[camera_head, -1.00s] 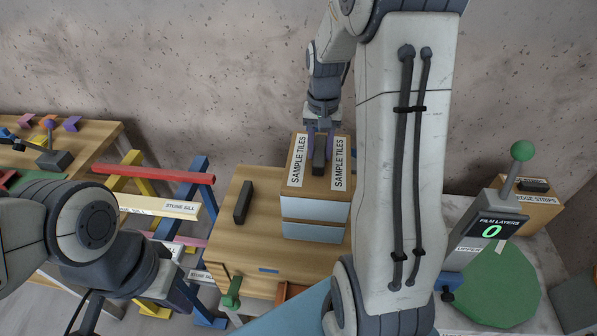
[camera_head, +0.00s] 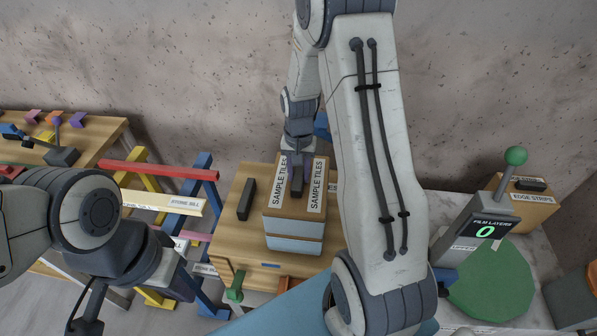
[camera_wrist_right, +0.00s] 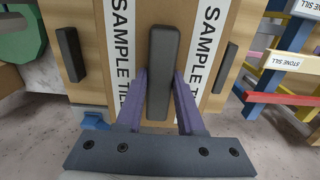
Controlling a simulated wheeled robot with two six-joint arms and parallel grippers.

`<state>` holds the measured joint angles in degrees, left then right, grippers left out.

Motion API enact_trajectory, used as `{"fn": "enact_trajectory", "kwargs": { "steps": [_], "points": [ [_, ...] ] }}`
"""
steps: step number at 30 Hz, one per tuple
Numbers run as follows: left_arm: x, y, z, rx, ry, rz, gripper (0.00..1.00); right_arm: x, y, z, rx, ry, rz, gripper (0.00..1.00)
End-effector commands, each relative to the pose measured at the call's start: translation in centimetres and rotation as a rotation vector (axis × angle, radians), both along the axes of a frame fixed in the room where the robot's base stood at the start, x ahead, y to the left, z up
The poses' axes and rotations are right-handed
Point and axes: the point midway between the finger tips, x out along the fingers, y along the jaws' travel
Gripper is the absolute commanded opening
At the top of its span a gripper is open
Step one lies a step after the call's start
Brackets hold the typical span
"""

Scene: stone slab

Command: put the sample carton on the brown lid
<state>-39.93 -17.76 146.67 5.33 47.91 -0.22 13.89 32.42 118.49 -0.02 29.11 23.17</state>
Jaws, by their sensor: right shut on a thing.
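The sample carton (camera_head: 294,226) is a box with a brown top, pale blue-grey sides and two white SAMPLE TILES labels. Its top also shows in the right wrist view (camera_wrist_right: 179,75). My right gripper (camera_head: 297,182) is shut on the dark bar handle (camera_wrist_right: 163,70) of the carton, its purple fingers on either side of it. The carton is over the brown wooden top (camera_head: 240,250), which I take for the brown lid; a dark bar (camera_head: 246,199) stands on it left of the carton. I cannot tell whether the carton touches it.
A rack of coloured beams (camera_head: 157,171) stands left of the wooden top. At right are a green disc (camera_head: 492,285), a FILM LAYERS display (camera_head: 485,231) reading 0 and an EDGE STRIPS box (camera_head: 530,197). My right arm hides the area between.

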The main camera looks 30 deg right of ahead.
Motion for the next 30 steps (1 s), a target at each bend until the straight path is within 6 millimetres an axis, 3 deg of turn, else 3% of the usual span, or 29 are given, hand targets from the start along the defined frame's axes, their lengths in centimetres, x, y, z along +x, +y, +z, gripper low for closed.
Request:
{"fn": "enact_trajectory", "kwargs": {
  "steps": [5,6,8,9,21,30],
  "points": [
    [0.0,0.0,-0.2,0.0,0.0,0.0,0.0,0.1,0.0,-0.2,-0.001,-0.003,0.0,0.0],
    [0.0,0.0,-0.3,0.0,0.0,0.001,0.0,0.0,0.0,-0.3,0.0,0.0,0.0,0.41],
    [0.0,0.0,-0.2,0.0,0.0,0.001,0.0,0.0,0.0,-0.2,0.0,0.0,0.0,0.64],
    [0.0,0.0,-0.2,0.0,0.0,0.001,0.0,0.0,0.0,-0.2,0.0,0.0,0.0,0.67],
    [0.0,0.0,-0.2,0.0,0.0,0.0,0.0,0.1,0.0,0.5,-0.001,-0.003,0.0,0.67],
    [0.0,0.0,-1.5,0.0,0.0,0.003,0.0,0.2,-0.1,6.4,-0.002,-0.01,0.0,0.67]
  ]
}}
